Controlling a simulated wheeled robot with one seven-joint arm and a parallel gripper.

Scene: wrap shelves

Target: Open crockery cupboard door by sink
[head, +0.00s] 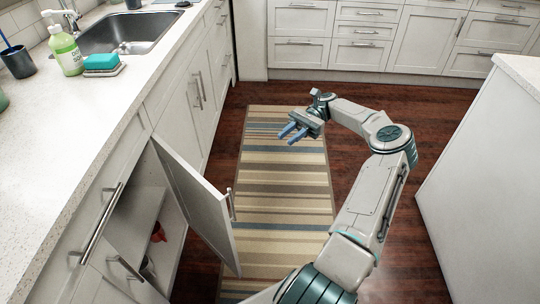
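The cupboard door (197,202) on the left stands well open, swung out from the counter over the striped rug. Its bar handle (231,205) is on the outer face near its free edge. Inside the cupboard (165,255) a shelf holds a red item (158,232) and a dark item below it. The sink (125,32) is set in the counter farther along. My gripper (291,132) is over the rug, beyond the door and to its right, apart from the handle. Its two blue fingers are spread with nothing visible between them.
The striped rug (288,185) lies on the dark wood floor between the left counter (60,150) and a white island (490,180) at right. Closed white drawers (365,35) line the back. A green soap bottle (65,50) stands by the sink.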

